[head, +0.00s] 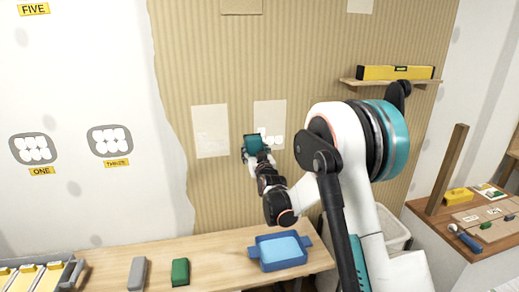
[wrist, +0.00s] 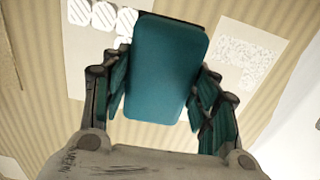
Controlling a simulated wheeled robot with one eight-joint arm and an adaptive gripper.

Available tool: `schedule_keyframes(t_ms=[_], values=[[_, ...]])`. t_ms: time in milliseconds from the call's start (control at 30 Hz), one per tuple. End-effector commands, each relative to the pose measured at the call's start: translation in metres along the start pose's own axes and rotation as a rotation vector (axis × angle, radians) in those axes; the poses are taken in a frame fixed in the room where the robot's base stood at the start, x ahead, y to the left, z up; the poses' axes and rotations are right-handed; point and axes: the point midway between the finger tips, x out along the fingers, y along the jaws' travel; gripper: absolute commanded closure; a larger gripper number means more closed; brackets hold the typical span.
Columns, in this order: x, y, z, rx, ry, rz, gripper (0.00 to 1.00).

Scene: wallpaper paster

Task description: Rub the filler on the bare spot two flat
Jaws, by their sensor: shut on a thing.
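My gripper (wrist: 160,100) is shut on a teal block (wrist: 165,70), gripped by its sides. In the head view the block (head: 252,143) is at the striped wall, over the lower left of a pale rectangular patch (head: 270,110). White dabs of filler (head: 277,142) show beside the block on that patch. In the wrist view rounded, striped white dabs (wrist: 103,16) lie at upper left, partly hidden by the block. I cannot tell whether the block touches the wall. No label reading two is legible.
A second pale patch (head: 210,131) is on the striped wall to the left. Dabbed spots ONE (head: 33,149) and THREE (head: 110,140) are on the white wall. The bench holds a grey block (head: 138,273), a green block (head: 180,272) and a blue tray (head: 280,266). A shelf (head: 390,82) juts out at right.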

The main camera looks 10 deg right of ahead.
Motion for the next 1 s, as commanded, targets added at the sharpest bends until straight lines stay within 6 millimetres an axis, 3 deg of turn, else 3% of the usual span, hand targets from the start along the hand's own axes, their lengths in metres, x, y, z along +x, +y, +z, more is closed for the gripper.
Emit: schedule_keyframes(t_ms=[533, 1000], values=[[0.008, -0.001, 0.002, 0.021, 0.0, -0.001, 0.7], [0.055, -0.001, 0.001, 0.021, 0.0, -0.001, 0.7]])
